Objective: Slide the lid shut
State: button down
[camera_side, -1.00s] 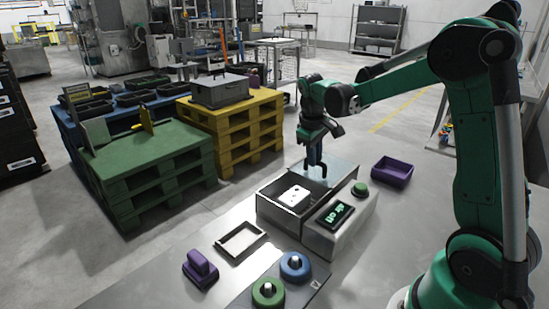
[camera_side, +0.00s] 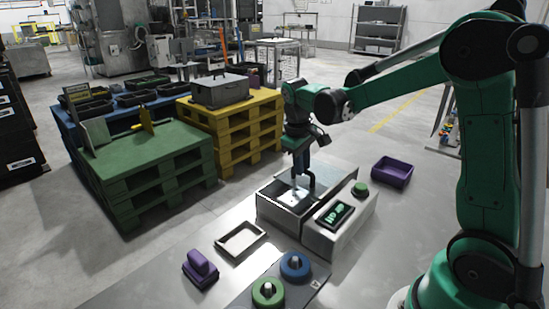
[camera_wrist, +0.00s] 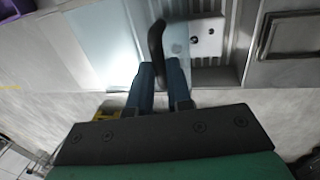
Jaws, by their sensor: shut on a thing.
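The washer box (camera_side: 287,216) stands on the grey table with a see-through, pale blue sliding lid. The lid (camera_wrist: 103,45) fills the left of the wrist view, and its edge lies across a white block (camera_wrist: 207,40) inside the box. Part of the block and of the opening lies beyond that edge, uncovered. My gripper (camera_side: 299,183) is shut on the lid's dark upright handle (camera_wrist: 156,42), with the blue fingers on either side of its lower end. In the side view the gripper and handle partly hide the block and lid.
A control panel with a display (camera_side: 335,214) and green button (camera_side: 361,189) adjoins the box. A purple bin (camera_side: 391,172) stands behind right. A shallow tray (camera_side: 240,240), a purple handled piece (camera_side: 200,267), and blue (camera_side: 295,265) and green (camera_side: 268,292) round pieces are in front.

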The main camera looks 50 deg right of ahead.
jog(key=a, duration=0.7)
jog(key=shift+a, duration=0.25)
jog(key=c, duration=0.8)
grip_release()
jog(key=shift+d, duration=0.1)
jog(key=r, duration=0.2)
jog(key=a+r, duration=0.1)
jog(key=r, duration=0.2)
jog(key=shift+a+r, duration=0.1)
jog(key=shift+r, duration=0.2)
jog(key=s+a+f+t+y, duration=0.1)
jog(key=s+a+t+y, duration=0.1)
jog(key=s+a+t, duration=0.2)
jog(key=s+t, duration=0.3)
jog(key=shift+s+f, duration=0.25)
